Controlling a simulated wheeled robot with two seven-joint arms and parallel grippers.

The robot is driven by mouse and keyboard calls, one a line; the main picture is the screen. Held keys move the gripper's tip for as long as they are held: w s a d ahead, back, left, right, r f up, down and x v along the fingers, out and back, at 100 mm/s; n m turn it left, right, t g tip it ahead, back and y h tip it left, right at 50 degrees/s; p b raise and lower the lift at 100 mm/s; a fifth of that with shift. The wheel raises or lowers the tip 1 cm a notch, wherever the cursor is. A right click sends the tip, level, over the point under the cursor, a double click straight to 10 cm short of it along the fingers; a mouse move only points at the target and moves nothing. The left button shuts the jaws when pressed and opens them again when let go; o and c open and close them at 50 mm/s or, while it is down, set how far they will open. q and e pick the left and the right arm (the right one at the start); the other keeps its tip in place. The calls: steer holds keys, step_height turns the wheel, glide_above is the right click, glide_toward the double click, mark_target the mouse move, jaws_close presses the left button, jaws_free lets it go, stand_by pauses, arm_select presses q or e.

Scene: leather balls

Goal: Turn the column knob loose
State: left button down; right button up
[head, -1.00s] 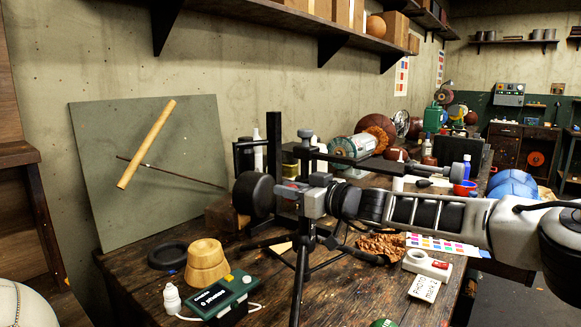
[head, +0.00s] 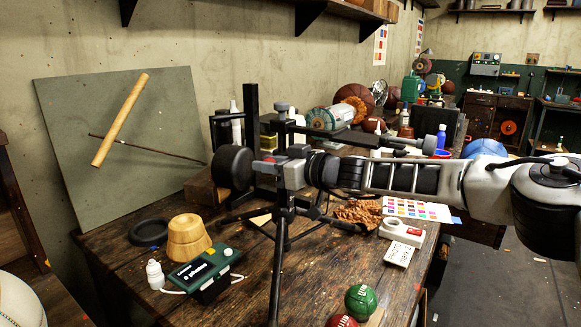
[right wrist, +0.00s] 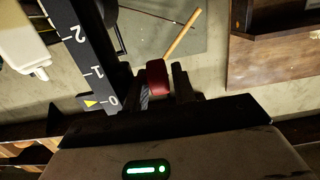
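The stand's black column (head: 251,135) rises from the bench; in the right wrist view it is a black scale (right wrist: 85,50) with white marks 0, 1 and 2 and a yellow pointer. A dark red knob (right wrist: 157,78) lies between the dark fingers of my right gripper (right wrist: 160,82), close to both. Whether they press on it I cannot tell. In the head view my right arm comes in from the right, with the right gripper (head: 274,164) at the stand; a little of the red knob shows there. My left gripper is not in view.
A large black round part (head: 235,168) is left of the gripper. A green-topped display box (head: 205,267), a wooden block (head: 188,238) and a black ring (head: 149,232) lie on the bench (head: 120,270). Green (head: 361,299) and red balls lie near the front. A grey board (head: 110,190) leans behind.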

steer(key=b+v, duration=0.1)
steer(key=v, duration=1)
steer(key=shift+s+d+b, duration=0.15)
steer(key=shift+s+b, duration=0.05)
steer(key=shift+b, duration=0.2)
